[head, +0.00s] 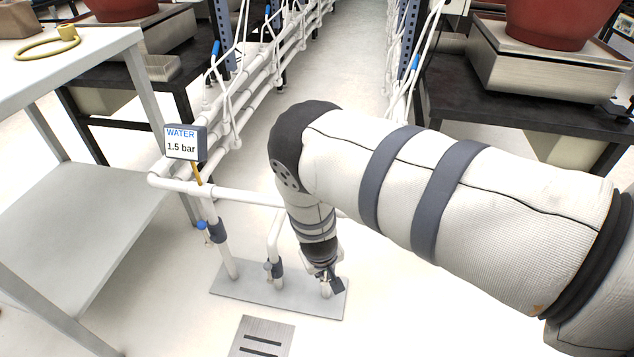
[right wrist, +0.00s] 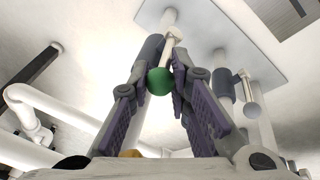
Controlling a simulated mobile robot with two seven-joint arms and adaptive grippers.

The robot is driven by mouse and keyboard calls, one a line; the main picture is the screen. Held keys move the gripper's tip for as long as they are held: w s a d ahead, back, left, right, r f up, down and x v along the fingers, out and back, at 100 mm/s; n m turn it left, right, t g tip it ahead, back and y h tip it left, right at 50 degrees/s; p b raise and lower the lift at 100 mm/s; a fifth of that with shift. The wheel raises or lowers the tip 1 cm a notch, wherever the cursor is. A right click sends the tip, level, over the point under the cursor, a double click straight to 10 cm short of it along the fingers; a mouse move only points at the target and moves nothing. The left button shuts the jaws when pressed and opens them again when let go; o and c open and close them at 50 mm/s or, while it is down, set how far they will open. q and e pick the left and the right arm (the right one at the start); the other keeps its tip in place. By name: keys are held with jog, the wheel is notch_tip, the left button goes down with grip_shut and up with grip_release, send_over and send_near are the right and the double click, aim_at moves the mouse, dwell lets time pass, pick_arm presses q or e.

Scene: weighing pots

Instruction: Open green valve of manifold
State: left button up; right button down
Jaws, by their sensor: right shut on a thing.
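The manifold of white pipes (head: 245,196) stands on a grey base plate (head: 255,303) on the floor in the head view. A blue-knobbed valve (head: 201,225) is on its left leg, and another valve (head: 268,267) is on the middle leg. My right gripper (head: 328,280) reaches down to the right leg, where the arm and gripper hide the green valve in the head view. In the right wrist view, the green ball knob (right wrist: 160,81) on a pale lever sits between my fingertips (right wrist: 160,84), which are shut on it. My left gripper is not in view.
A display (head: 185,143) on the manifold reads WATER 1.5 bar. A grey table (head: 80,60) with a lower shelf stands at left. A floor drain (head: 262,338) lies in front. Open floor runs up the aisle.

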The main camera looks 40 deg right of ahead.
jog(key=shift+s+a+f, duration=0.1)
jog(key=shift+s, duration=0.05)
jog(key=c, duration=1.6)
grip_release()
jog(key=shift+o, duration=0.7)
jog(key=v, duration=1.2)
